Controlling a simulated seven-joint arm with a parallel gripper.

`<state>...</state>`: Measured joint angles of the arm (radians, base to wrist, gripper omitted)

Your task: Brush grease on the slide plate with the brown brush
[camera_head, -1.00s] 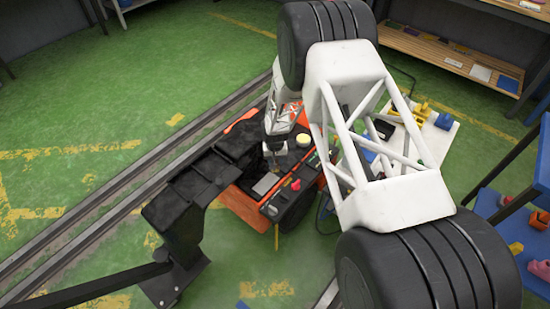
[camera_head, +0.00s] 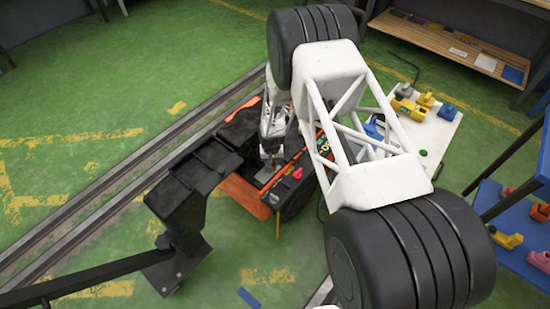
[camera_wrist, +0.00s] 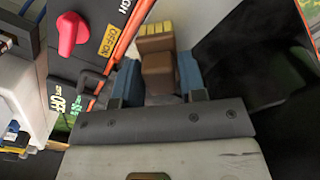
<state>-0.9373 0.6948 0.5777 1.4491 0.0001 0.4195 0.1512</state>
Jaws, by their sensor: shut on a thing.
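In the wrist view my gripper (camera_wrist: 159,76) has its blue fingers on either side of the brown brush (camera_wrist: 157,62) and is shut on it. The brush's yellowish bristle end points away from the gripper, toward the top of the picture. A pale grey flat surface (camera_wrist: 212,42) lies behind the brush; I cannot tell for certain that it is the slide plate, nor whether the bristles touch it. In the head view my gripper (camera_head: 271,153) is low over the orange and black machine (camera_head: 292,190); my arm hides the brush and most of the machine's top there.
A red knob (camera_wrist: 71,33) sits on the machine's black panel, left of the brush. A white board (camera_head: 432,135) with yellow and blue parts stands at right. Blue shelves (camera_head: 525,255) stand far right. Rails (camera_head: 125,185) and a black post (camera_head: 185,200) lie left.

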